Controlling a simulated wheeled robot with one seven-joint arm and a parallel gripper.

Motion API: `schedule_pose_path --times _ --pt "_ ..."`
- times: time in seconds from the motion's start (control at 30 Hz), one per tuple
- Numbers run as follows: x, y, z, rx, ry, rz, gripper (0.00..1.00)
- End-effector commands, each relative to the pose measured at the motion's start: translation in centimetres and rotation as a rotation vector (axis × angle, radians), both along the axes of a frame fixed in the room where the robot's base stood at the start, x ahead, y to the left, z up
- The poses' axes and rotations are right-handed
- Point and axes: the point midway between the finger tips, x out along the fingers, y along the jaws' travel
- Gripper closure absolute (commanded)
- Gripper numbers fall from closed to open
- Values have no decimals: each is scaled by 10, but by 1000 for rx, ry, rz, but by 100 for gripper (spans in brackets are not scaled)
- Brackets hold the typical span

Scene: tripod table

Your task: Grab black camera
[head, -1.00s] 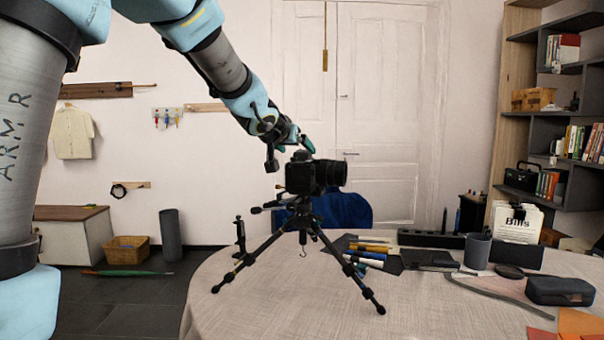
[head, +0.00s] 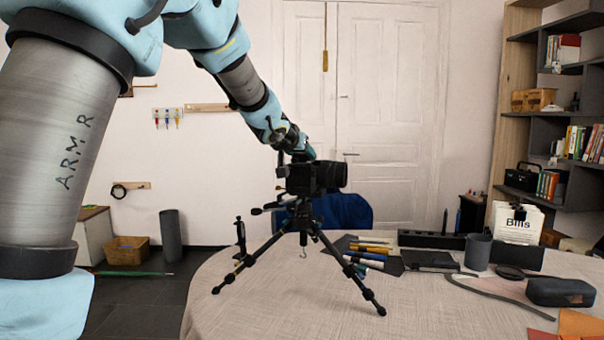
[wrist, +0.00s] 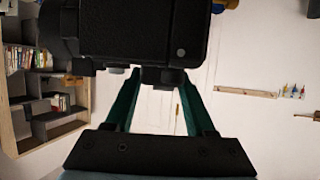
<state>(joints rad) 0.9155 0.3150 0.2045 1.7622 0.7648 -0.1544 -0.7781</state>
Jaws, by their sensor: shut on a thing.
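The black camera (head: 316,177) sits on top of a small black tripod (head: 303,222), its lens pointing right. The tripod stands with its legs spread on the round table. My gripper (head: 299,153) is at the upper back of the camera and shut on it. In the wrist view the camera body (wrist: 140,35) fills the top of the picture, with my gripper's green fingers (wrist: 153,95) reaching up to it on both sides. The exact contact of the fingertips is hidden behind the camera body.
The pale cloth-covered table (head: 430,315) holds pens and markers (head: 368,252), a grey cup (head: 478,251), a dark case (head: 560,291) and a black power strip (head: 430,240) on the right. A blue chair (head: 345,209) stands behind the tripod. The table's front middle is clear.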

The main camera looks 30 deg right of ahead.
Motion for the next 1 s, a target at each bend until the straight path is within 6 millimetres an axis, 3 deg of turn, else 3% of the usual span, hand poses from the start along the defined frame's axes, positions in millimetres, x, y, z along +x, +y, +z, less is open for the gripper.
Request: schedule_pose_path --times 0.07,0.4,1.0 --pt "0 0 0 0 0 0 61" --pt "0 0 0 0 0 0 99" --pt "0 0 5 -7 -5 -1 100"
